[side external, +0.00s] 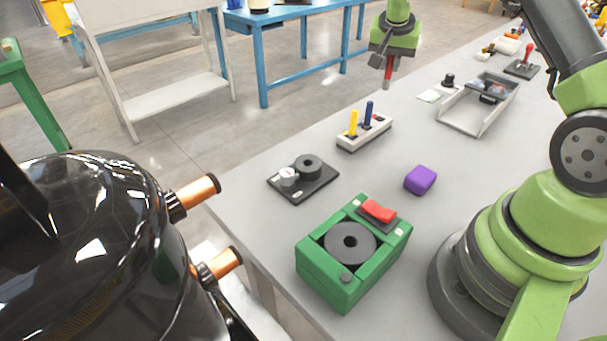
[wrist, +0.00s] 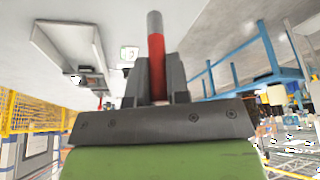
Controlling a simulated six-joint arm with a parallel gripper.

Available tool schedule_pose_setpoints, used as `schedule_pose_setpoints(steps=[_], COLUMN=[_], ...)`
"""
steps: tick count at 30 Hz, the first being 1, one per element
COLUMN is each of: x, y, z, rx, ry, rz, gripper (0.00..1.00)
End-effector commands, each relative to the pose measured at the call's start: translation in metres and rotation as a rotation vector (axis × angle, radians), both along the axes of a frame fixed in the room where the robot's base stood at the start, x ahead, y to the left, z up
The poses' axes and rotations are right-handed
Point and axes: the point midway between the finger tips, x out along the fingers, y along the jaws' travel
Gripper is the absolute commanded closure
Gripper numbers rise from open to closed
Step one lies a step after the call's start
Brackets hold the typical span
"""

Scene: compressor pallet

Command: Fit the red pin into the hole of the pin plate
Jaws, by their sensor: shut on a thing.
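The red pin (side external: 387,84) hangs upright below my gripper (side external: 387,62) in the side view. In the wrist view the red pin (wrist: 157,48) stands between the two dark fingers of my gripper (wrist: 156,78), which are shut on it; its far end is grey. The pin plate (side external: 364,134) is a pale block on the table, holding an upright yellow pin (side external: 353,122) and a blue pin (side external: 368,113). A small reddish spot shows near its right end; I cannot make out the hole clearly. The red pin is above and beyond the plate, apart from it.
A grey tray (side external: 462,122) lies to the right of the plate. A dark plate with a round part (side external: 308,167), a green box (side external: 335,283) and a purple block (side external: 420,179) stand nearer. A black compressor (side external: 95,240) fills the lower left. Bare table surrounds the plate.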

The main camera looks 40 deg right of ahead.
Motion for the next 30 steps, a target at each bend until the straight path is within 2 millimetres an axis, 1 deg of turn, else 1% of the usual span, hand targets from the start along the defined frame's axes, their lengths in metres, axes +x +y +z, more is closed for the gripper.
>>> schedule_pose_setpoints(steps=[12, 15, 17, 25, 26, 30], x=[0.000, 0.000, 0.001, 0.001, 0.002, 0.010], y=[0.000, 0.000, 0.000, 0.000, 0.004, 0.035], z=[0.000, 0.003, 0.009, 0.056, 0.058, 0.055], rx=[0.000, -0.001, -0.002, -0.003, 0.001, 0.010], ry=[0.000, -0.002, -0.002, -0.006, -0.003, 0.004], rz=[0.000, 0.000, -0.001, 0.000, 0.002, 0.007], gripper=[1.00, 1.00, 1.00, 1.00, 1.00, 1.00])
